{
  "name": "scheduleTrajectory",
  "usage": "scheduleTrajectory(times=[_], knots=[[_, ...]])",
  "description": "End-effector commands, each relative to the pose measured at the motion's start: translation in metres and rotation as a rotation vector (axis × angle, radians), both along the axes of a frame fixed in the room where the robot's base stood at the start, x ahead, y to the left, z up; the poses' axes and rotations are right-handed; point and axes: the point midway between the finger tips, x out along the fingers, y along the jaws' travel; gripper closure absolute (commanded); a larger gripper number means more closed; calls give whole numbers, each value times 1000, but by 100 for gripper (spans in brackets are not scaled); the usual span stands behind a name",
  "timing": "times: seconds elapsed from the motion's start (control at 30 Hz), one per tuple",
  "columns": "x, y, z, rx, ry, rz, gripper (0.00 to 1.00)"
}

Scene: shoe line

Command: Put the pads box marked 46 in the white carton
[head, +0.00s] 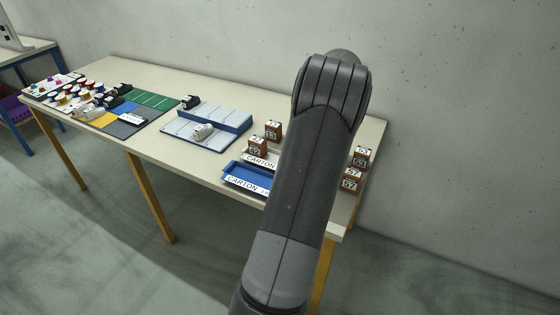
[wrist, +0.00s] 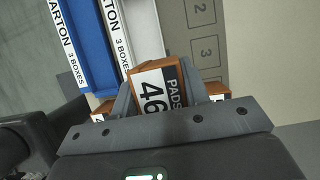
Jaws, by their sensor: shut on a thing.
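The brown pads box marked 46 (wrist: 157,92) is between the fingers of my gripper (wrist: 160,86) in the wrist view, its white label facing the camera. My gripper is shut on it. The white carton (wrist: 144,32) lies just beyond the box, up and to the left in the wrist view; the box overlaps its near end in the picture, and I cannot tell the height between them. In the head view the white carton (head: 260,161) shows partly at the table's right part, with boxes seen at it. My arm hides my gripper and the held box there.
A blue carton (head: 234,181) stands beside the white one. Several brown boxes (head: 350,180) stand at the table's right end. Two more brown boxes (wrist: 102,109) (wrist: 217,91) flank my fingers in the wrist view. A grey strip with numbers (wrist: 203,30) lies right of the white carton.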

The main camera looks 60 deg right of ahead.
Motion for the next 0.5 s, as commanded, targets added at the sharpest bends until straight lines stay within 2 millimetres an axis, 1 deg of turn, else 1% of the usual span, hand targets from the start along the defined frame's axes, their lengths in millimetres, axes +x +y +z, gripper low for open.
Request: scheduleTrajectory(times=[0.03, 0.1, 0.23, 0.3, 0.37, 0.47, 0.5], knots=[[-3, 11, 2, -1, 1, -6, 82], [-6, 22, 2, 0, -1, -11, 82], [-10, 36, 2, -1, -2, -22, 82], [-9, 39, 1, -1, -3, -24, 82], [-3, 40, -3, -1, -4, -24, 82], [15, 40, -15, 2, -4, -22, 82], [25, 39, -20, 1, -4, -20, 82]])
